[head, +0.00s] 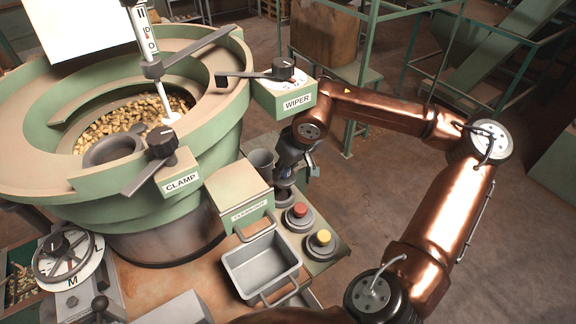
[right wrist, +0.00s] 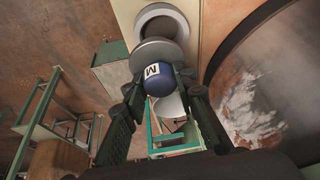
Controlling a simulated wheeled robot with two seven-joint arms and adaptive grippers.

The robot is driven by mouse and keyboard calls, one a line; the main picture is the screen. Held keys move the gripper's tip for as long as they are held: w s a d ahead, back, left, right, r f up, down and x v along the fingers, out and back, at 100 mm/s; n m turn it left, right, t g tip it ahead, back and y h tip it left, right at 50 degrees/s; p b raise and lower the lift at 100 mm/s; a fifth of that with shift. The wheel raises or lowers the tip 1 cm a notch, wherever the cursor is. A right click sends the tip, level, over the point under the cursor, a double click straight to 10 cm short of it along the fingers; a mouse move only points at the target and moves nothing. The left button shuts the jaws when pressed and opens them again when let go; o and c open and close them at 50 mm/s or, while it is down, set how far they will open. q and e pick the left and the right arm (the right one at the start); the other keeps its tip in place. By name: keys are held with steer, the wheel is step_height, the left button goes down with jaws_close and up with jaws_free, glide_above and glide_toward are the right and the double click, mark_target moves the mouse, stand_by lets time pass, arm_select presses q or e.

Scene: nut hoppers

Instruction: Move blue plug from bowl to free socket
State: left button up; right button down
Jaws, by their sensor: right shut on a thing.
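The blue plug (right wrist: 158,84), a rounded knob marked M, sits between the fingers of my right gripper (right wrist: 161,98) in the right wrist view. The gripper is shut on it. A grey disc (right wrist: 156,53) is right beside the plug, and a grey ring with a hollow middle (right wrist: 163,20) lies beyond it. I cannot tell whether the plug touches a socket. In the head view my right gripper (head: 292,166) points down over a grey round socket (head: 284,193) behind the red plug; the blue plug is hidden there. My left gripper is not in view.
The red plug (head: 298,211) and yellow plug (head: 320,239) stand on grey bases along the table's right edge. A grey cup (head: 260,159), a grey tray (head: 261,265), the WIPER box (head: 284,101) and the large green hopper (head: 210,125) of nuts stand close by.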

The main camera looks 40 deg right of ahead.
mark_target(281, 179)
steer(key=shift+w+a+f, duration=0.15)
steer(key=shift+w+a, duration=0.1)
steer(key=shift+a, duration=0.05)
steer(key=f+b, duration=0.1)
steer(key=a+f+b, duration=0.1)
steer(key=shift+w+a+f, duration=0.3)
steer(key=shift+s+d+f+b, duration=0.15)
steer(key=shift+d+f+b, duration=0.15)
steer(key=shift+f, duration=0.1)
steer(key=shift+s+d+f+b, duration=0.15)
steer(key=shift+f+b, duration=0.15)
steer(key=shift+f, duration=0.1)
steer(key=shift+d+f, duration=0.2)
steer(key=shift+d, duration=0.05)
steer(key=shift+w+f, duration=0.1)
steer(key=shift+a, duration=0.4)
steer(key=shift+d, duration=0.25)
steer(key=shift+a, duration=0.1)
